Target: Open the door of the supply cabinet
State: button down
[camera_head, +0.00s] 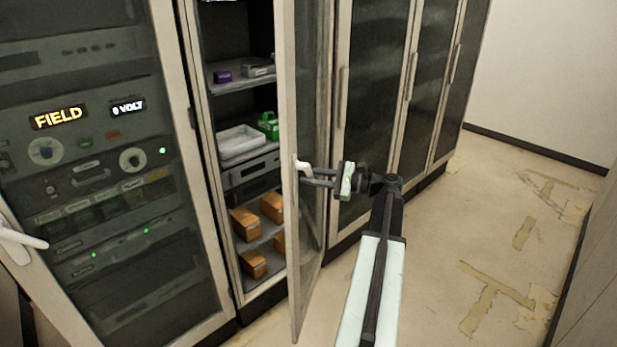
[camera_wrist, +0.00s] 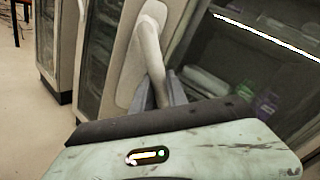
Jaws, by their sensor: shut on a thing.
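The supply cabinet's glass door (camera_head: 309,120) stands partly open, swung outward in the head view. Its pale frame edge faces me, and the shelves inside show to its left. The white door handle (camera_head: 303,166) is near mid-height on the door. My gripper (camera_head: 318,177) reaches in from the right and is shut on the handle. In the wrist view the handle (camera_wrist: 149,50) rises from between my fingers (camera_wrist: 160,92), which hold its lower end. The fingertips are partly hidden by the gripper body.
Shelves (camera_head: 248,158) hold orange boxes (camera_head: 245,221), a white tray (camera_head: 238,141) and a green item (camera_head: 268,124). An equipment rack (camera_head: 100,190) stands left, with a pale handle (camera_head: 18,240) at the picture edge. Closed cabinets (camera_head: 430,90) stand right. Floor (camera_head: 470,220) at right is clear, with tape marks.

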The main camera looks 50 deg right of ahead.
jog(key=shift+n+g+y, duration=0.4)
jog(key=shift+n+y, duration=0.1)
jog(key=shift+y, duration=0.2)
jog(key=shift+v, duration=2.6)
jog(key=shift+w+d, duration=0.1)
jog(key=shift+d, duration=0.1)
jog(key=shift+n+g+y, duration=0.6)
jog(key=shift+n+y, duration=0.1)
jog(key=shift+y, duration=0.2)
jog(key=shift+v, duration=2.75)
grip_release()
jog(key=shift+v, duration=2.75)
